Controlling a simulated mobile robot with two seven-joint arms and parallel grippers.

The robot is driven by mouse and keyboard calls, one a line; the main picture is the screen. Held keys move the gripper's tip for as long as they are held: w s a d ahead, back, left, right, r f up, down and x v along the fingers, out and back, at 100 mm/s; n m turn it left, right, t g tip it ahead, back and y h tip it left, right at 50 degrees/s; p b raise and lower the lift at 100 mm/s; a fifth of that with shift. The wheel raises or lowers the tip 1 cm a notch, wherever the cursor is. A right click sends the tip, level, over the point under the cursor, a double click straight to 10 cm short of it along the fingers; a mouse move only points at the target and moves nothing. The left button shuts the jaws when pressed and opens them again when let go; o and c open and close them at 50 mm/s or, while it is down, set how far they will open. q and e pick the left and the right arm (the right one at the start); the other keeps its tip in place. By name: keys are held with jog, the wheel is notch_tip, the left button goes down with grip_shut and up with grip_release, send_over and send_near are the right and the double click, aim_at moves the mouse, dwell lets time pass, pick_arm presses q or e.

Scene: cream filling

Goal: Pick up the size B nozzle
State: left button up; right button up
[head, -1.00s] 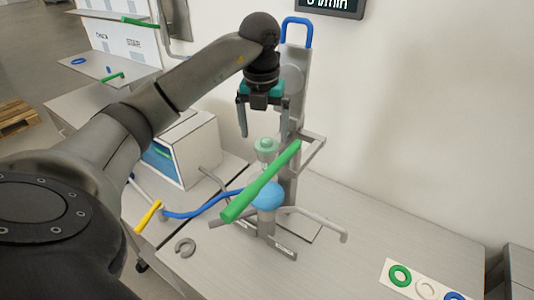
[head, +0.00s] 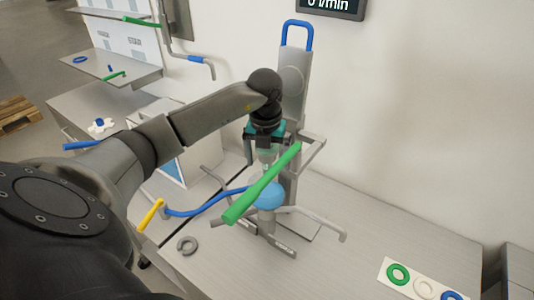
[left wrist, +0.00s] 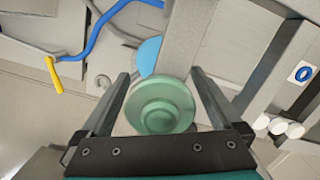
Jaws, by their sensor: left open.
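A pale green, round, stepped piece, which looks like the nozzle (left wrist: 160,105), sits upright above the blue ball-shaped part (head: 268,195) of the filling device. I can read no size mark on it. My left gripper (head: 264,156) is right over it, pointing down. In the left wrist view the piece lies between the two open fingers of my left gripper (left wrist: 160,78), with a gap seen on each side. In the head view the fingers and the green bar partly hide it. My right gripper is not in view.
A thick green bar (head: 262,185) slants across the device's front, close to my left gripper. A grey open ring (head: 187,245) and a card with coloured rings (head: 397,274) lie on the table.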

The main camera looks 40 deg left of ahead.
pick_arm(q)
jog(key=shift+c, duration=0.4)
grip_shut()
